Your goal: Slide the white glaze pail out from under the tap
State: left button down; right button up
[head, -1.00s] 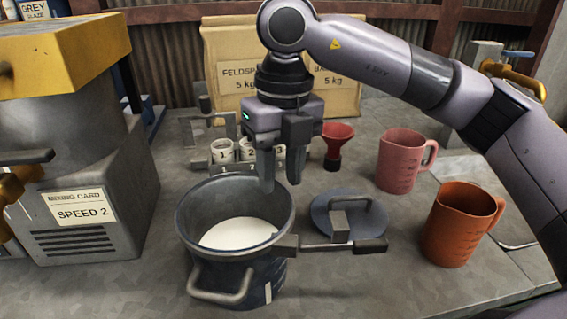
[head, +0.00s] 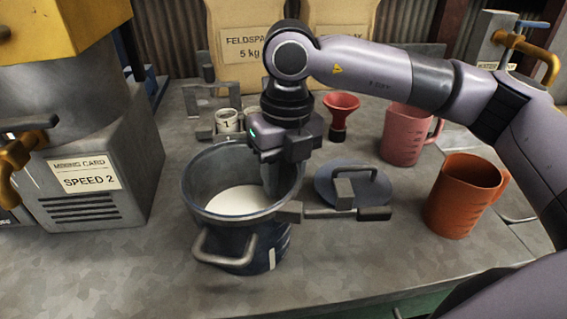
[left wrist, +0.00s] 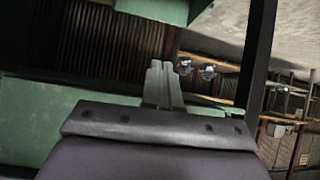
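A dark blue pail (head: 237,256) holding white glaze (head: 237,200) stands upright on the bench in the head view. It has a grey loop handle (head: 230,248) in front and a dark bar (head: 345,214) sticking out at its right rim. My right gripper (head: 272,188) points down at the pail's right inner side, its fingers partly below rim level; it looks open, and I cannot tell whether it touches the wall. A brass tap (head: 20,155) is on the mixer at left, apart from the pail. My left gripper (left wrist: 160,68) is shut and empty in the left wrist view, away from the pail.
A blue lid (head: 352,185) lies right of the pail. Orange (head: 464,198) and pink (head: 402,135) jugs, a red funnel (head: 340,110) and small cups (head: 227,120) stand around. The mixer (head: 85,165) is at left. The bench front is clear.

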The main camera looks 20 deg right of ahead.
grip_shut()
dwell(1.4)
